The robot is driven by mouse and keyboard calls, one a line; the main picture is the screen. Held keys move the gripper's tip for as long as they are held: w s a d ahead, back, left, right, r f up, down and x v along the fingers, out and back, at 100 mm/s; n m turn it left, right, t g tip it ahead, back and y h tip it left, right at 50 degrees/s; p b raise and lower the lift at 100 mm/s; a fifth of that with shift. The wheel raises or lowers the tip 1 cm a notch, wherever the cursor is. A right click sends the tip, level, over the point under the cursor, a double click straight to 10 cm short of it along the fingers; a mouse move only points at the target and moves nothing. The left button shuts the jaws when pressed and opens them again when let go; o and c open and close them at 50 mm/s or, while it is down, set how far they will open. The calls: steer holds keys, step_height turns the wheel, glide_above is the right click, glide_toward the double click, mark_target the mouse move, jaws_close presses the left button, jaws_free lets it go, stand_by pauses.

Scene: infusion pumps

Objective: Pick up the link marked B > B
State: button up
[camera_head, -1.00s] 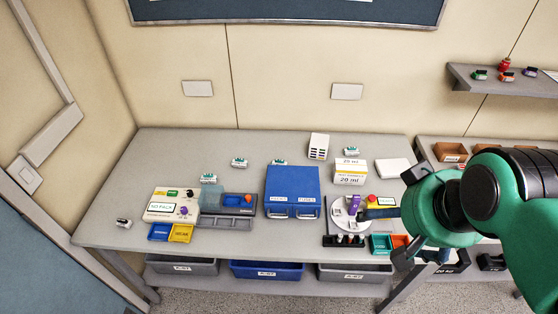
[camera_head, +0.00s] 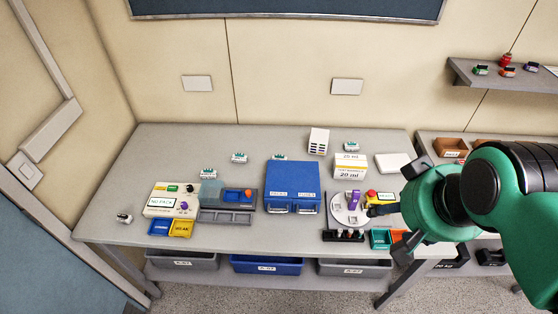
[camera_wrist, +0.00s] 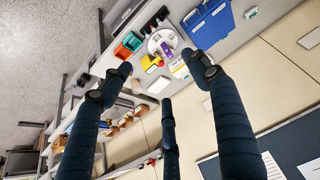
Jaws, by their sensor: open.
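A white and dark one (camera_head: 124,218) lies at the left front. Their marks are too small to read, so I cannot tell which is the link B > B. My gripper (camera_head: 394,208) is open over the bench's right end, by the round white plate (camera_head: 337,212). In the wrist view its fingers (camera_wrist: 160,80) are spread and empty.
The blue cabinet (camera_head: 292,183) stands mid-bench, with the cream pump (camera_head: 162,208) to its left. A white and yellow box (camera_head: 350,168) stands at the back right. A purple piece (camera_head: 354,199) stands on the round plate. Small coloured trays line the front. The back left is clear.

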steer(key=w+a+r+n+g+p, duration=0.1)
steer(key=w+a+r+n, duration=0.15)
steer(key=w, duration=0.65)
steer(key=w+a+r+n+p, duration=0.1)
steer(key=w+r+n+p, duration=0.15)
steer(key=w, duration=0.55)
steer(key=w+a+f+n+g+p, duration=0.1)
steer(key=w+a+n, duration=0.15)
steer(key=w, duration=0.55)
steer(key=w+a+f+n+g, duration=0.1)
steer(key=w+a+f, duration=0.15)
steer(key=w, duration=0.65)
steer(key=w+a+f+n+g+p, duration=0.1)
steer(key=w+a+f+n, duration=0.1)
steer(key=w+a+f, duration=0.4)
steer(key=w+a+f+n+p, duration=0.2)
steer(key=w+f, duration=0.3)
steer(key=w, duration=0.3)
steer(key=w+a+f+n+p, duration=0.1)
steer(key=w+a+f, duration=0.3)
steer(key=f, duration=0.5)
steer(key=w+a+f+n+g, duration=0.1)
steer(key=w+a+f+n, duration=0.2)
steer(key=f, duration=0.6)
steer(key=shift+w+a+g+p, duration=0.35)
steer(key=shift+w+a, duration=0.2)
steer(key=shift+a, duration=0.35)
steer(key=shift+f, duration=0.15)
